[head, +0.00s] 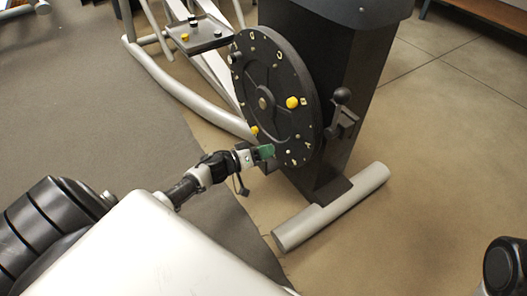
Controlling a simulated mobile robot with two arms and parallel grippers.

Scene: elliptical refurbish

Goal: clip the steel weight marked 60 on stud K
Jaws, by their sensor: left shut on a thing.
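The black flywheel disc (283,133) stands upright on the machine, with several small lettered studs around its face. Two yellow weights sit on it, one right of the hub (292,102) and one at the lower left (254,129). A dark round piece (236,57) sits at its upper left edge. My left gripper (267,152) is at the disc's lower left face, its green tip close to the rim. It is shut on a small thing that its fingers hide. The number 60 and the letter K are not readable.
A dark tray (215,43) at the upper left of the disc holds several small yellow, pale and dark pieces. A black knob lever (342,97) sticks out right of the disc. A grey foot bar (330,207) lies below. The floor at right is clear.

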